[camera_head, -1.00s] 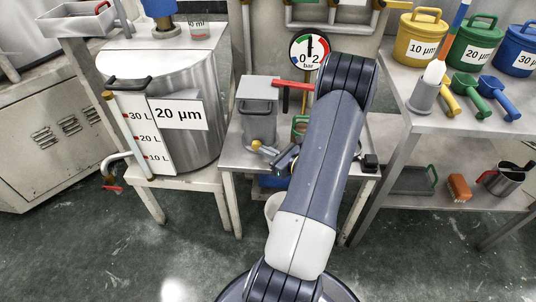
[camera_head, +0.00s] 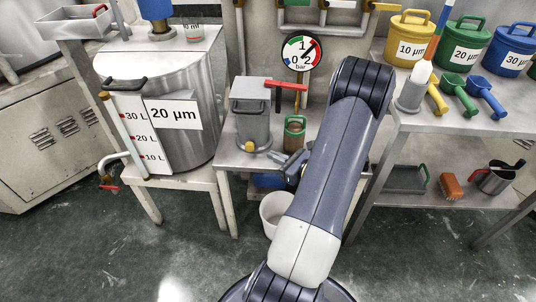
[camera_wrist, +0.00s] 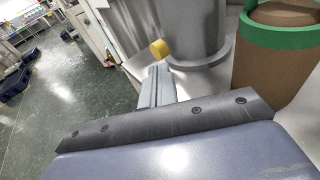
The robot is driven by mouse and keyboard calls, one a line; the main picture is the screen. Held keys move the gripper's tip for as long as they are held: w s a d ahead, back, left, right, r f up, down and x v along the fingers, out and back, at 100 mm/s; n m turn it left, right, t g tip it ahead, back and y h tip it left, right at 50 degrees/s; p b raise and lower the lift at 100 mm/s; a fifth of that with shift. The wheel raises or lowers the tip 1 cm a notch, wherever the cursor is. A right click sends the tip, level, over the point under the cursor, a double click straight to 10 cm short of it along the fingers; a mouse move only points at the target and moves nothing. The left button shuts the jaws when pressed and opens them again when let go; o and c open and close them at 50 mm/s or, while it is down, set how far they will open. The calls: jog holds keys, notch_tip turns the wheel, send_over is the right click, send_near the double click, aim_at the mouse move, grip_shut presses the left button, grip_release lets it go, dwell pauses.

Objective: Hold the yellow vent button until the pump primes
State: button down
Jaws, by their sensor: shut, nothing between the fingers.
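The yellow vent button (camera_head: 249,146) is a small round knob low on the front of the grey pump body (camera_head: 252,118). My gripper (camera_head: 275,156) is shut and empty, right of the button in the head view, with a gap between fingertips and button. In the wrist view the button (camera_wrist: 158,49) shows just beyond the tips of my gripper (camera_wrist: 160,68); contact is not visible there. The round pressure gauge (camera_head: 301,51) stands behind the pump, its needle pointing up and right, between 1 and 2 bar.
A green-rimmed brown cup (camera_head: 294,133) stands right of the pump, close to my gripper. A red-handled lever (camera_head: 287,86) reaches over from the pump. A steel 20 µm tank (camera_head: 190,85) is at left. A white bucket (camera_head: 273,212) is on the floor below.

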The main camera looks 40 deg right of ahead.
jog(key=v, duration=0.7)
jog(key=shift+s+p, duration=0.35)
jog(key=shift+w, duration=0.1)
